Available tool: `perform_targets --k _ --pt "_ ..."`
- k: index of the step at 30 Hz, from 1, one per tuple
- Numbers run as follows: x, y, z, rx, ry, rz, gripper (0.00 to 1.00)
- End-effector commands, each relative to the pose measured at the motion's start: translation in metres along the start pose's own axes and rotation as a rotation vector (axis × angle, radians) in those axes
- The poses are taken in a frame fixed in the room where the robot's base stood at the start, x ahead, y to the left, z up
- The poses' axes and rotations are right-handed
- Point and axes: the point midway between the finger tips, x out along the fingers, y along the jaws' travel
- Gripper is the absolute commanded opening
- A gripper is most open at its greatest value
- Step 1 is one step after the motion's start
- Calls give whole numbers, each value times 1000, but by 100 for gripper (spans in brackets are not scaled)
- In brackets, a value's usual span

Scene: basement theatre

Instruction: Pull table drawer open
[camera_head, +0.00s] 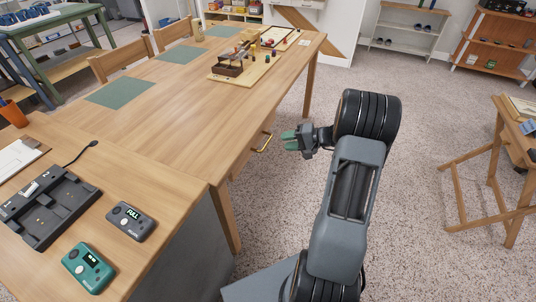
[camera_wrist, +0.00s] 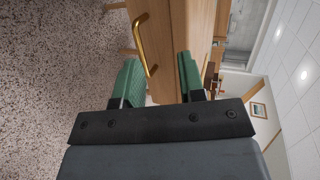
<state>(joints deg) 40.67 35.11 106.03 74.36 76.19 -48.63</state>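The long wooden table (camera_head: 170,100) has a drawer under its near long side, with a brass bar handle (camera_head: 265,143). The drawer front (camera_wrist: 172,25) shows in the wrist view, with the brass handle (camera_wrist: 141,45) on it. My gripper (camera_head: 287,140) is just right of the handle in the head view. In the wrist view my gripper (camera_wrist: 157,57) is open, its green fingers apart with nothing clamped between them. The handle lies ahead of the fingers, nearer the left one. I cannot tell whether they touch. The drawer looks shut, but its edges are mostly hidden.
A nearer desk (camera_head: 150,190) holds a black charger dock (camera_head: 45,208), a teal device (camera_head: 88,268) and a dark device (camera_head: 131,221). A wooden stand (camera_head: 495,165) is at right. Speckled floor (camera_head: 420,110) beside the table is clear.

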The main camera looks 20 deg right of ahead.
Motion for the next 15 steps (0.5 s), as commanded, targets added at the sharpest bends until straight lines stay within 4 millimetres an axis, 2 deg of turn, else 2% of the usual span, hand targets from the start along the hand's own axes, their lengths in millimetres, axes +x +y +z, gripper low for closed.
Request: perform_targets --k 1,3,6,11,15 --pt "-2 26 -12 15 41 -39 37" --pt "-7 43 -25 21 89 -85 37" --pt "-13 58 -36 25 138 -126 37" --pt "-6 65 -45 24 167 -151 37" --pt "17 61 -49 24 166 -152 37"
